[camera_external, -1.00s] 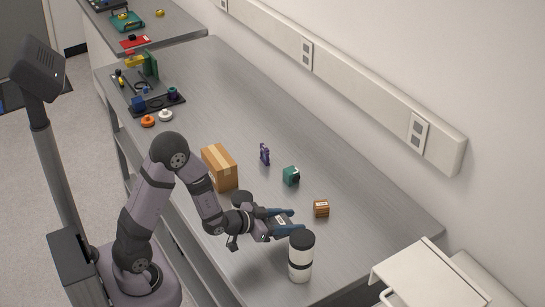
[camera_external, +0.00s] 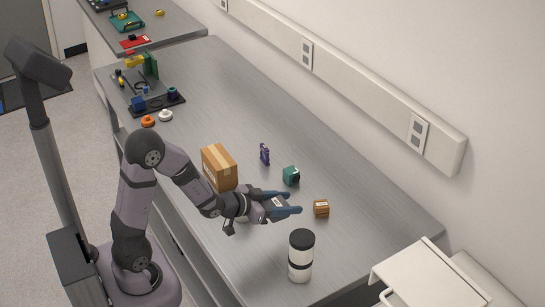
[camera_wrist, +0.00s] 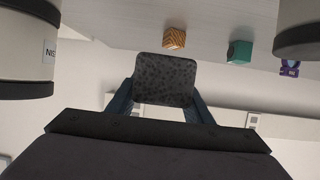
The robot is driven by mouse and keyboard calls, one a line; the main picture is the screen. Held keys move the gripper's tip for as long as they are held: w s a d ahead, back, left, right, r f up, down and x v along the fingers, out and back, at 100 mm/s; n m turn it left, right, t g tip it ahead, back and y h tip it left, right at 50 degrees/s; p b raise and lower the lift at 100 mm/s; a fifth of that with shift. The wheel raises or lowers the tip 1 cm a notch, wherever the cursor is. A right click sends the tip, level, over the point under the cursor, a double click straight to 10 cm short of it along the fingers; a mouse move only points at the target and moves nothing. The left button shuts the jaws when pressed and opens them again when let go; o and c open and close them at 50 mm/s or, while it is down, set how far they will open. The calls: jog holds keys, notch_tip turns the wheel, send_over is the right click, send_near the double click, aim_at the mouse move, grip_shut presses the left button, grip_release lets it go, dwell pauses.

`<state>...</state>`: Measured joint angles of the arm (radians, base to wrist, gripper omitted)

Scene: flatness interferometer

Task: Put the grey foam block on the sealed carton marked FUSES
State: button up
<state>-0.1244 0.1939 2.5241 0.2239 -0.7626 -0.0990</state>
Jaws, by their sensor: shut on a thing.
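My gripper (camera_external: 287,206) is shut on the grey foam block (camera_wrist: 165,80), a dark speckled block between its two blue fingers, held above the table. In the external view the block is mostly covered by the gripper. A brown taped carton (camera_external: 219,168) stands on the table to the left of my gripper, apart from it. It is the only sealed carton I see, and I cannot read any FUSES marking on it. Its top is clear.
A white canister with black bands (camera_external: 301,258) stands right of my gripper. Another canister (camera_wrist: 300,20) is partly hidden behind my gripper in the external view. A striped wooden cube (camera_external: 321,208), teal block (camera_external: 291,176) and purple item (camera_external: 265,154) stand beyond.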

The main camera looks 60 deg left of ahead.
jog(key=s+a+r+n+y+p, duration=0.1)
jog(key=a+r+n+y+p, duration=0.15)
jog(key=a, duration=1.05)
notch_tip(320, 180, up, 8)
jog(key=n+g+y+p, duration=0.2)
jog(key=n+g+y, duration=0.2)
jog(key=n+y, duration=0.35)
send_over(221, 150)
jog(key=shift+d+f+m, duration=0.1)
jog(key=shift+f+m, duration=0.15)
jog(key=shift+m, duration=0.05)
jog(key=shift+f, duration=0.1)
jog(key=shift+f+p, duration=1.25)
jog(key=shift+f, duration=3.65)
jog(key=shift+f, duration=0.2)
jog(key=o, duration=1)
